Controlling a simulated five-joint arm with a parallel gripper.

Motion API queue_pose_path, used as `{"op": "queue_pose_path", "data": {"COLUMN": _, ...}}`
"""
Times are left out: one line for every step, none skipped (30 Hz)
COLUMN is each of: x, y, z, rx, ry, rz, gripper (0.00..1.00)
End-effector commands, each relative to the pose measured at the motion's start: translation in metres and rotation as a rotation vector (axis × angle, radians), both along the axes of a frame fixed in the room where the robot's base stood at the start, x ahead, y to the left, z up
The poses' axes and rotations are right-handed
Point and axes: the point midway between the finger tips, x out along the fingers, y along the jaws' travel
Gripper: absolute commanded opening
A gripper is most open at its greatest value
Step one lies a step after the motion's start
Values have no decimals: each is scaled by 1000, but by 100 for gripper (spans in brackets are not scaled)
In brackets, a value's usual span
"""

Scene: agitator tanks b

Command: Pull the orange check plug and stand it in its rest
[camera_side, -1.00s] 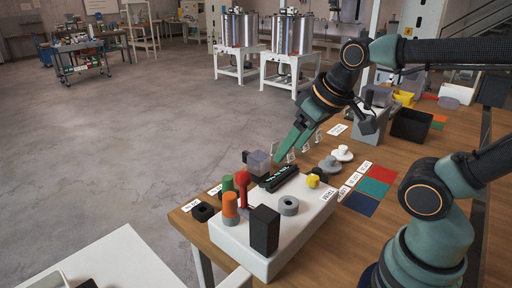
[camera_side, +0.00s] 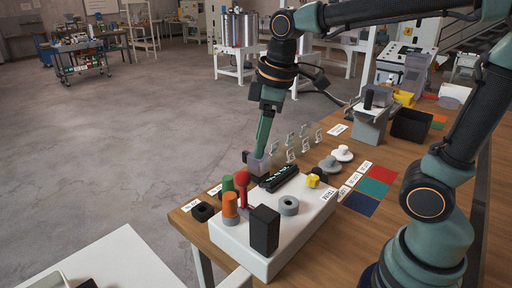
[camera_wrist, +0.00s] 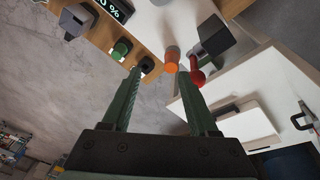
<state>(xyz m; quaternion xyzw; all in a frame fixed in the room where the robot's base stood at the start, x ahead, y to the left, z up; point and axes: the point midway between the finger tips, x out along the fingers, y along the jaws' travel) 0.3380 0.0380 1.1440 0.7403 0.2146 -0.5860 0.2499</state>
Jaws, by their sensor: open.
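The orange check plug (camera_side: 230,204) stands upright on a grey collar at the near left of the white panel (camera_side: 245,260). In the wrist view the orange plug (camera_wrist: 170,67) shows between and just beyond the fingertips. My gripper (camera_side: 260,153) is open and empty and points down, above the panel's far side; its tips overlap the clear cube in the side view. It also shows in the wrist view (camera_wrist: 160,72), fingers spread. A grey ring (camera_side: 289,205) and a black ring (camera_side: 203,211) are near the plug; I cannot tell which thing is the rest.
A red lever (camera_side: 242,187) and a green knob (camera_side: 228,184) stand close to the plug. A tall black block (camera_side: 265,231) stands in front. A clear cube (camera_side: 258,163) and a black display (camera_side: 279,180) are behind. A yellow knob (camera_side: 313,181) is to the right.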

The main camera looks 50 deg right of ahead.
Motion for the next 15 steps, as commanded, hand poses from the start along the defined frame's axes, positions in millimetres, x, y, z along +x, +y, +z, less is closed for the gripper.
{"op": "queue_pose_path", "data": {"x": 9, "y": 7, "z": -3, "rx": -19, "ry": 39, "rz": 88, "gripper": 60}}
{"op": "queue_pose_path", "data": {"x": 14, "y": 11, "z": -4, "rx": -30, "ry": 59, "rz": 140, "gripper": 60}}
{"op": "queue_pose_path", "data": {"x": 19, "y": 16, "z": -6, "rx": -42, "ry": 85, "rz": 208, "gripper": 60}}
{"op": "queue_pose_path", "data": {"x": 23, "y": 19, "z": -7, "rx": -50, "ry": 102, "rz": 256, "gripper": 60}}
{"op": "queue_pose_path", "data": {"x": 26, "y": 23, "z": -9, "rx": -57, "ry": 120, "rz": 303, "gripper": 60}}
{"op": "queue_pose_path", "data": {"x": 31, "y": 27, "z": -11, "rx": -66, "ry": 140, "rz": 361, "gripper": 60}}
{"op": "queue_pose_path", "data": {"x": 34, "y": 30, "z": -13, "rx": -71, "ry": 156, "rz": 402, "gripper": 60}}
{"op": "queue_pose_path", "data": {"x": 37, "y": 33, "z": -15, "rx": -76, "ry": 168, "rz": 440, "gripper": 60}}
{"op": "queue_pose_path", "data": {"x": 41, "y": 37, "z": -17, "rx": -80, "ry": 186, "rz": 489, "gripper": 60}}
{"op": "queue_pose_path", "data": {"x": 43, "y": 39, "z": -19, "rx": -83, "ry": 198, "rz": 523, "gripper": 60}}
{"op": "queue_pose_path", "data": {"x": 45, "y": 42, "z": -21, "rx": -86, "ry": 209, "rz": 552, "gripper": 60}}
{"op": "queue_pose_path", "data": {"x": 47, "y": 44, "z": -23, "rx": -89, "ry": 222, "rz": 588, "gripper": 60}}
{"op": "queue_pose_path", "data": {"x": 49, "y": 46, "z": -24, "rx": -90, "ry": 229, "rz": 610, "gripper": 60}}
{"op": "queue_pose_path", "data": {"x": 50, "y": 47, "z": -25, "rx": -92, "ry": 236, "rz": 631, "gripper": 60}}
{"op": "queue_pose_path", "data": {"x": 52, "y": 49, "z": -26, "rx": -93, "ry": 244, "rz": 654, "gripper": 60}}
